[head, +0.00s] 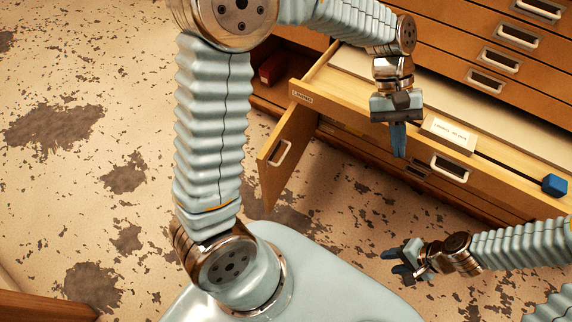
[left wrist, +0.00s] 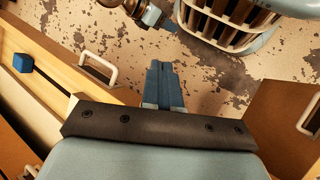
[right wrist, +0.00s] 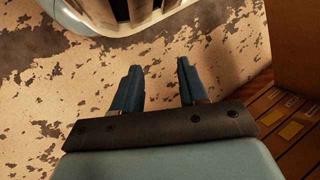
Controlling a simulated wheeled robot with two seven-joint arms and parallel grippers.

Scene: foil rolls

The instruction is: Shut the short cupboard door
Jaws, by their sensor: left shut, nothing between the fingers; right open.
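The short cupboard door (head: 287,155) stands open at the left end of the cabinet, below the pulled-out drawer. It is wooden with a pale handle (head: 280,153). It also shows at the right of the left wrist view (left wrist: 278,112). My left gripper (head: 399,148) is shut and empty, pointing down by the drawer's front, to the right of the door and apart from it. Its closed fingers show in the left wrist view (left wrist: 161,85). My right gripper (head: 393,263) is open and empty over the floor, lower right of the door; its spread fingers show in the right wrist view (right wrist: 158,88).
A long drawer (head: 318,80) is pulled out above the door, with a white card (head: 449,134) and a blue block (head: 554,185). A dark red object (head: 272,69) sits inside the cupboard. Closed drawers (head: 466,53) rise behind. Patchy floor (head: 110,150) is open at left.

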